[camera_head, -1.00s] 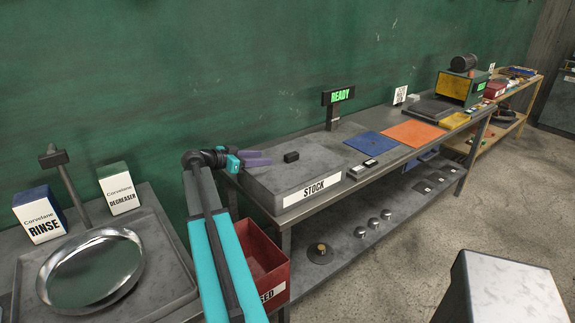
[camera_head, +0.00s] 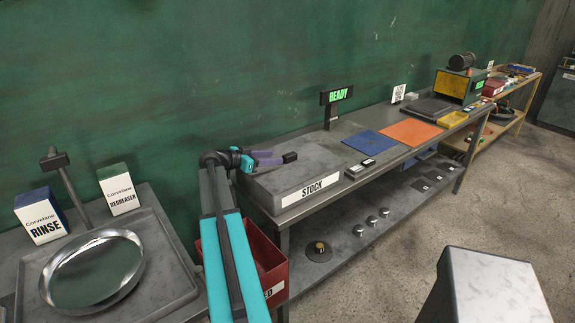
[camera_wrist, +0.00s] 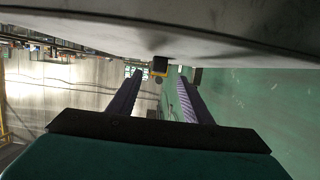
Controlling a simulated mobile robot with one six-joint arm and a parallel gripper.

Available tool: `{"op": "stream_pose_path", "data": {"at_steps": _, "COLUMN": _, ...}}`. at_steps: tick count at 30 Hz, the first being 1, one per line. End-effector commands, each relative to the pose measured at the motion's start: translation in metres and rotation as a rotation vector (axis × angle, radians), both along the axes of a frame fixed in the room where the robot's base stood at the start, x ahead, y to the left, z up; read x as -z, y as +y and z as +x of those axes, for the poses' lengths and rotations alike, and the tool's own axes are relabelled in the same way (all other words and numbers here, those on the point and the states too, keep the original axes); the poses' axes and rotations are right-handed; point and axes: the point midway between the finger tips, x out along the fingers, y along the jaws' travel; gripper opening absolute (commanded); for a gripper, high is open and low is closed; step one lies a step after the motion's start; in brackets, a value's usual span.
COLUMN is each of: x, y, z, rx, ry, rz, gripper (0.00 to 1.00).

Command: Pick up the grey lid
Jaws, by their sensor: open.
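The grey lid (camera_head: 330,162) is the flat top of the box labelled STOCK on the bench. A small black handle (camera_head: 290,157) stands on it, towards its back left. My gripper (camera_head: 284,159) is low over the lid, its purple fingers pointing right with their tips at the handle. In the wrist view the two fingers (camera_wrist: 158,76) are apart. A dark block, seemingly the handle (camera_wrist: 160,63), shows between and beyond their tips. The lid's grey surface (camera_wrist: 160,38) fills the top of that upside-down view. I cannot tell whether the fingers touch the handle.
A READY display (camera_head: 336,96) stands behind the box. Blue (camera_head: 376,144) and orange (camera_head: 410,131) mats lie to its right. A red bin (camera_head: 273,262) is below left. A tray (camera_head: 176,252) with a shiny dish (camera_head: 92,272) is at left.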

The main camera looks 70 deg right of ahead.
Motion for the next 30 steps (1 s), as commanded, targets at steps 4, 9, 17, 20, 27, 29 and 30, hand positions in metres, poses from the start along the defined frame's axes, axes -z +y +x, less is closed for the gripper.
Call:
{"op": "stream_pose_path", "data": {"at_steps": 4, "x": 0.004, "y": -0.015, "z": -0.009, "rx": 0.002, "ry": 0.000, "rz": 0.000, "gripper": 0.45}}
{"op": "stream_pose_path", "data": {"at_steps": 9, "x": 0.007, "y": -0.020, "z": -0.013, "rx": 0.000, "ry": -0.001, "rz": -0.001, "gripper": 0.45}}
{"op": "stream_pose_path", "data": {"at_steps": 17, "x": 0.008, "y": -0.020, "z": -0.013, "rx": 0.000, "ry": -0.001, "rz": -0.001, "gripper": 0.45}}
{"op": "stream_pose_path", "data": {"at_steps": 20, "x": 0.007, "y": -0.021, "z": -0.014, "rx": 0.001, "ry": -0.001, "rz": 0.000, "gripper": 0.45}}
{"op": "stream_pose_path", "data": {"at_steps": 27, "x": 0.009, "y": -0.032, "z": -0.022, "rx": 0.003, "ry": 0.001, "rz": 0.002, "gripper": 0.45}}
{"op": "stream_pose_path", "data": {"at_steps": 29, "x": 0.011, "y": -0.037, "z": -0.025, "rx": 0.002, "ry": 0.001, "rz": 0.002, "gripper": 0.45}}
{"op": "stream_pose_path", "data": {"at_steps": 30, "x": 0.012, "y": -0.040, "z": -0.027, "rx": 0.002, "ry": 0.001, "rz": 0.002, "gripper": 0.45}}
